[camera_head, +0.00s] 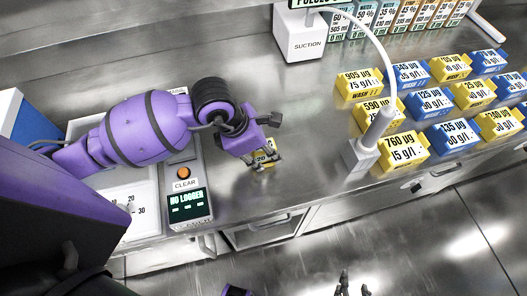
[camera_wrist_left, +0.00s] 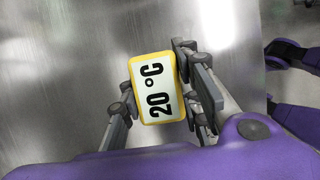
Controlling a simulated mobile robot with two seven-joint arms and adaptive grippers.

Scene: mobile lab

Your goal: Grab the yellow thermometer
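The yellow thermometer (camera_head: 271,145) is a small yellow-rimmed block on the metal counter, mostly covered by my left gripper in the head view. In the left wrist view, the thermometer (camera_wrist_left: 157,88) shows a white face reading "20 °C" and sits between the fingers.
A logger panel (camera_head: 187,205) reading "NO LOGGER" with an orange button lies left of the left gripper. A white suction stand (camera_head: 300,40) is behind, and a white device with a cable (camera_head: 362,158) stands to the right. Several yellow and blue blocks (camera_head: 402,150) fill the right side.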

